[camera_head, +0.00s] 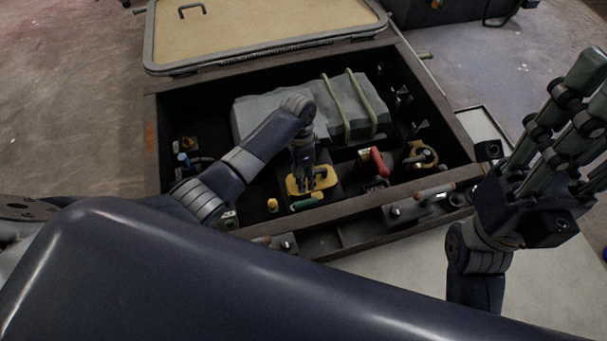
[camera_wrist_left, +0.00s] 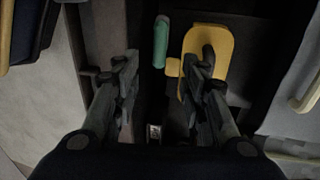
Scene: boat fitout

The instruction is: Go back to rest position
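My left gripper (camera_head: 303,182) reaches down into the open dark compartment, over a yellow plate (camera_head: 325,178) with a dark fitting. In the left wrist view its two fingers (camera_wrist_left: 164,80) stand apart with nothing held between them. One finger overlaps the yellow plate (camera_wrist_left: 222,42), and I cannot tell whether they touch. A green handle (camera_wrist_left: 160,42) lies beyond the gap; it also shows in the head view (camera_head: 305,204). My right gripper (camera_head: 585,100) is raised at the right, fingers pointing up. It is partly cut off by the picture edge, so its opening is unclear.
The compartment's raised hatch lid (camera_head: 260,28) stands at the back. Inside are a grey block with straps (camera_head: 255,117), a red-handled valve (camera_head: 378,160) and a blue-capped fitting (camera_head: 184,160). The compartment rim (camera_head: 440,100) surrounds the left gripper. Open floor (camera_head: 70,100) lies left.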

